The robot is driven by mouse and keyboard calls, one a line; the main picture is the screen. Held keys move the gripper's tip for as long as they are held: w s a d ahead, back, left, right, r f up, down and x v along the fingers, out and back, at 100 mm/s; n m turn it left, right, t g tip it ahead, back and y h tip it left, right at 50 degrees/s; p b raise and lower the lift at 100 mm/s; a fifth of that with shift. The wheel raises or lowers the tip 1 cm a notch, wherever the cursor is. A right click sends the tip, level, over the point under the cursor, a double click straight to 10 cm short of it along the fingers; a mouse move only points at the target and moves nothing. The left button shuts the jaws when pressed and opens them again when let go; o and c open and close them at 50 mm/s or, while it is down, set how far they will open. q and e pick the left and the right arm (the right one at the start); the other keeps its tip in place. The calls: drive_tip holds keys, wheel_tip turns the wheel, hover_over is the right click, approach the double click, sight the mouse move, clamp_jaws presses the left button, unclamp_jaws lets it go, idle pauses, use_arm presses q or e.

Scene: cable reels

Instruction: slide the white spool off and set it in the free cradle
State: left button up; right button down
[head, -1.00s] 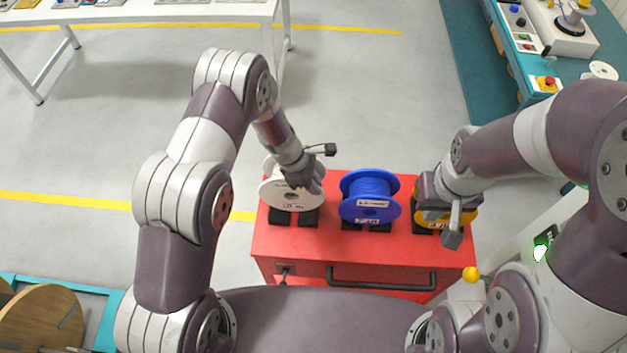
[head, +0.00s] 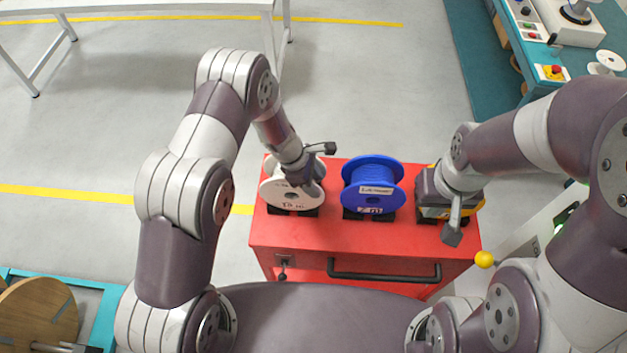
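A white spool (head: 277,193) with a handwritten label stands at the left on top of the red cart, in a black cradle (head: 303,212). My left gripper (head: 308,172) is over its right side and hides part of it; its fingers are not clear enough to tell open from shut. A second white spool (head: 607,63) is at the far right, on the teal bench. My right gripper (head: 437,198) is at a yellow spool (head: 479,207) at the cart's right and covers most of it; its fingers are hidden. No empty cradle is visible on the cart.
A blue spool (head: 373,184) stands between my grippers in its own cradle. The red cart (head: 330,236) has a black front handle (head: 383,275). A yellow ball knob (head: 485,260) is at its right. A wooden reel (head: 38,312) is at lower left. Open floor lies behind the cart.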

use_arm(q)
drive_tip(key=shift+f, duration=0.1)
drive_tip(key=b+v, duration=0.1)
drive_tip(key=v, duration=1.1)
drive_tip(key=shift+a+r, duration=0.15)
drive_tip(key=shift+r, duration=0.2)
